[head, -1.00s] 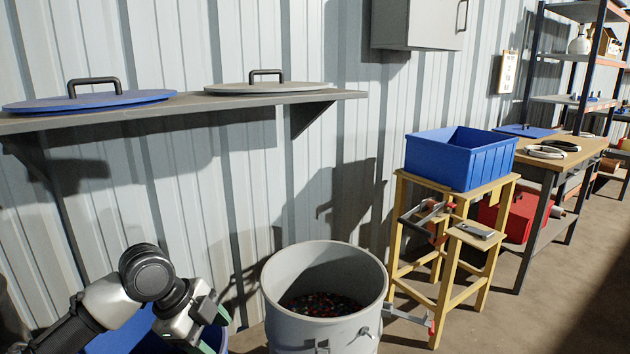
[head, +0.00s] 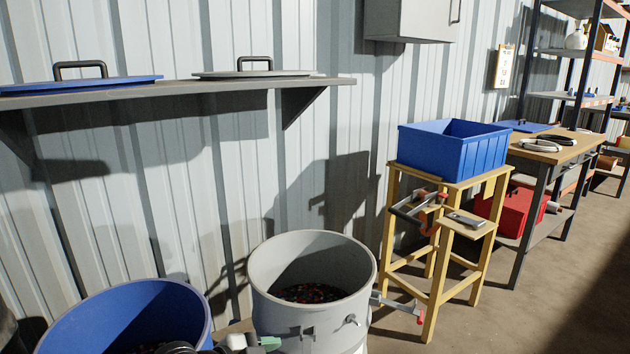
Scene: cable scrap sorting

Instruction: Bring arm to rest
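My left gripper (head: 262,343) shows only in part at the bottom edge of the head view, in front of the gap between a blue barrel (head: 207,325) and a grey barrel (head: 312,318). A black joint, a pale body piece and a green fingertip piece show; the rest is cut off by the frame. I cannot tell whether its fingers are open or shut, or whether it holds anything. My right gripper is out of view.
The grey barrel holds small dark and coloured bits. A yellow wooden stand (head: 437,285) bears a blue bin (head: 452,148) and clamps. A wall shelf (head: 170,90) carries a blue lid (head: 80,83) and a grey lid (head: 255,73). A workbench (head: 553,150) stands at the right.

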